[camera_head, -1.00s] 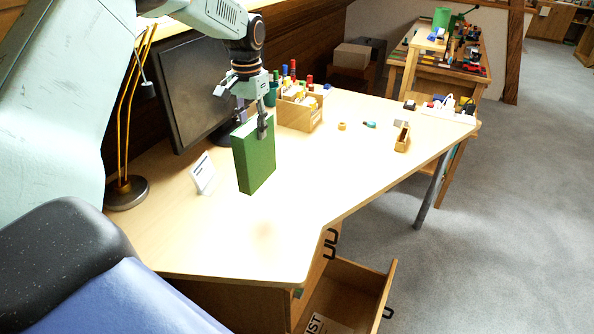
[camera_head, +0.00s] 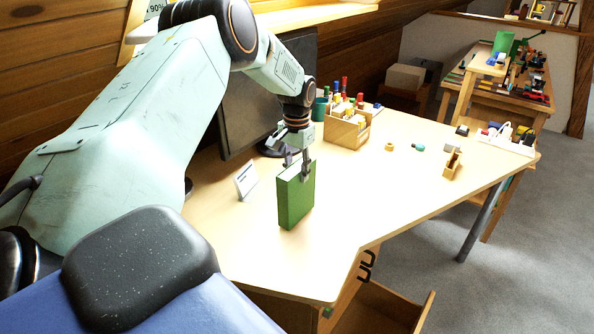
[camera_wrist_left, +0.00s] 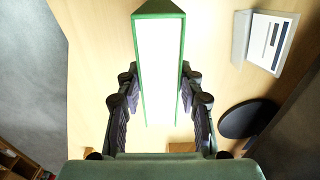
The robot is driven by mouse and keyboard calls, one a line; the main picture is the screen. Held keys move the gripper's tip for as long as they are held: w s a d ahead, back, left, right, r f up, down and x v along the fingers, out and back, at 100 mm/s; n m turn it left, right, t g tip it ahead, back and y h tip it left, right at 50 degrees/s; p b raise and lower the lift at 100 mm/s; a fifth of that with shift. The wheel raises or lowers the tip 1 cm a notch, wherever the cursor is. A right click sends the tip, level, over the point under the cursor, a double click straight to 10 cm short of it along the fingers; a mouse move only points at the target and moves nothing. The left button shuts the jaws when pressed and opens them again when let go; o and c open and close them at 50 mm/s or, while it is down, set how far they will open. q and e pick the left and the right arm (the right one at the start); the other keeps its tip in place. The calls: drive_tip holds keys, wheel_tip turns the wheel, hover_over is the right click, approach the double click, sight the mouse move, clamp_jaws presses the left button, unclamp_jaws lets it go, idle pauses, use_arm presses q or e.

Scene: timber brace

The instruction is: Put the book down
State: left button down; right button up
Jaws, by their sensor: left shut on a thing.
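My left gripper (camera_head: 304,168) is shut on the book's upper part from above. In the left wrist view the book (camera_wrist_left: 158,65) shows its white page edge between two green covers, with the fingers of the left gripper (camera_wrist_left: 158,105) on either side. The book's lower edge is at or close above the wooden desk (camera_head: 390,190); I cannot tell whether it touches. My right gripper is not in view.
A white card stand (camera_head: 246,180) is left of the book, near the dark monitor (camera_head: 250,110). A wooden pen box (camera_head: 347,128) stands behind. A tape roll (camera_head: 390,147) and small wooden holder (camera_head: 452,163) lie farther right. Desk surface right of the book is clear. A drawer (camera_head: 385,310) hangs open below.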

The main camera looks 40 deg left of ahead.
use_arm(q)
drive_tip(key=shift+s+a+f, duration=0.15)
drive_tip(key=shift+a+f, duration=0.1)
drive_tip(key=shift+a, duration=0.2)
drive_tip(key=c, duration=1.3)
unclamp_jaws()
drive_tip(key=shift+d, duration=0.15)
drive_tip(key=o, duration=0.3)
drive_tip(key=shift+d, duration=0.25)
drive_tip(key=shift+o, duration=0.8)
drive_tip(key=shift+a, duration=0.3)
